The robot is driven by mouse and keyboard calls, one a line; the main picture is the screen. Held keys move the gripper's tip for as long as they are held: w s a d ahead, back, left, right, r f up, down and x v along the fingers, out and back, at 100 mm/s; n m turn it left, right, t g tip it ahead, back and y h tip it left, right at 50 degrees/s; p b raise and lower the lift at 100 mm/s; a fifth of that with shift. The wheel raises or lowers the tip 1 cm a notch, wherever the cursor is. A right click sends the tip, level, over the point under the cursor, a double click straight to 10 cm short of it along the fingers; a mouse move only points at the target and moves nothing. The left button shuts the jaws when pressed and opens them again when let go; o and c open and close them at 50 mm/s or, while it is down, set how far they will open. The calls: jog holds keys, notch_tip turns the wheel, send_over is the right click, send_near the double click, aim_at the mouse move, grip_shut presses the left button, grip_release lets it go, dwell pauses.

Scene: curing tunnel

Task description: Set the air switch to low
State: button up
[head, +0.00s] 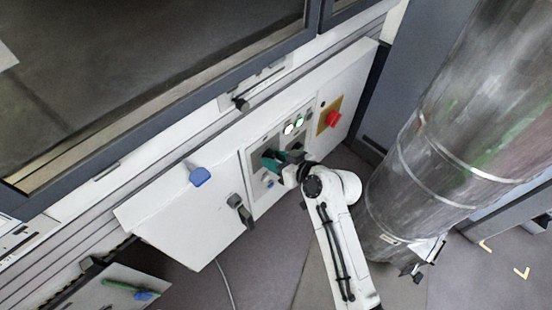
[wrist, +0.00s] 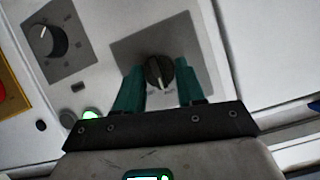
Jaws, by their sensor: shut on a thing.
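In the wrist view, a black rotary knob (wrist: 159,73) with a pale pointer line sits on a dark grey square plate (wrist: 125,50). No label can be read, so I cannot tell the setting marks. In the head view, my gripper (head: 272,161) is at the control panel (head: 255,150) and hides the gripped knob.
A blue handle (head: 199,176) and a black latch (head: 240,210) are on the white front to the left. A large metal duct (head: 440,150) stands right.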

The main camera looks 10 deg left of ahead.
jog(key=o, duration=1)
jog(key=shift+o, duration=0.2)
jog(key=shift+d, duration=0.15)
jog(key=v, duration=1)
jog(key=shift+s+d+r+p, duration=0.15)
jog(key=shift+s+p, duration=0.05)
jog(key=shift+p, duration=0.2)
jog(key=s+d+m+g+h+p, duration=0.6)
jog(key=s+d+m+h, duration=0.2)
jog(key=s+d, duration=1.7)
jog(key=s+h, duration=0.2)
jog(key=s, duration=0.2)
jog(key=shift+r+m+g+h+p, duration=0.15)
jog(key=shift+m+g+h+p, duration=0.15)
jog(key=shift+m+h, duration=0.1)
